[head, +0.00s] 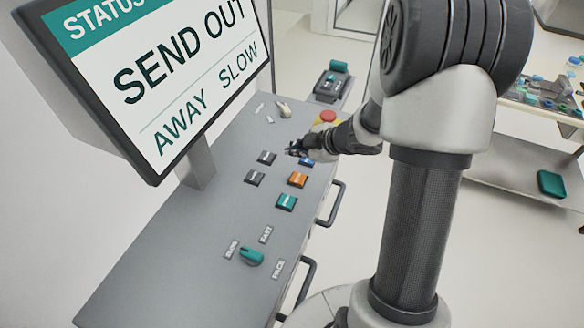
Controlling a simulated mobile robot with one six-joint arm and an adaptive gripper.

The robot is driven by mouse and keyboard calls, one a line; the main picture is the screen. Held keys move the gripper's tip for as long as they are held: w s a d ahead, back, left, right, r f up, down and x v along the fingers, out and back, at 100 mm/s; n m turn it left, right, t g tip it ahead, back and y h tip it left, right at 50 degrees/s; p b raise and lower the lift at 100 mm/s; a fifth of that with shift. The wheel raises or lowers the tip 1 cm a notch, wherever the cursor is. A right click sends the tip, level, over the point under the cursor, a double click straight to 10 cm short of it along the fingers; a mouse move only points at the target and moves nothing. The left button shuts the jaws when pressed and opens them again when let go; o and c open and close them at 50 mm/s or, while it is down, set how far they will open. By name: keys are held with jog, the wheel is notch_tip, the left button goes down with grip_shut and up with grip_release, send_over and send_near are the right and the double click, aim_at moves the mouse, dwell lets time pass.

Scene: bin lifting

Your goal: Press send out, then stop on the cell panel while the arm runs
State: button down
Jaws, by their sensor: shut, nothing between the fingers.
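The cell panel (185,245) is a grey sloped desk with several coloured buttons. My gripper (292,150) is shut and empty, low over the far part of the panel. It is beside a blue button (306,161), which it partly hides; I cannot tell whether it touches it. Nearer are an orange button (297,180) and a teal button (286,202). Two dark grey buttons (267,158) (254,177) lie to their left. The button labels are too small to read. The screen (185,75) reads "SEND OUT", "AWAY" and "SLOW" under "STATUS".
A red mushroom button (327,116) stands behind my wrist. A teal pace knob (251,256) sits between slow and fast labels. A pale lever (284,107) is at the far end. Dark handles (331,203) project from the panel's right side. A cluttered table (545,110) stands at right.

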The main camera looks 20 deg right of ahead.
jog(key=b, duration=0.8)
send_over(297, 180)
notch_tip(297, 180, down, 8)
jog(key=shift+a+r, duration=0.1)
jog(key=shift+f+b, duration=0.45)
jog(key=shift+f, duration=0.05)
dwell(0.8)
jog(key=shift+f, duration=0.45)
jog(key=shift+f+b, duration=0.5)
jog(key=shift+b, duration=0.05)
dwell(0.5)
jog(key=shift+r+p, duration=1)
jog(key=shift+p, duration=0.15)
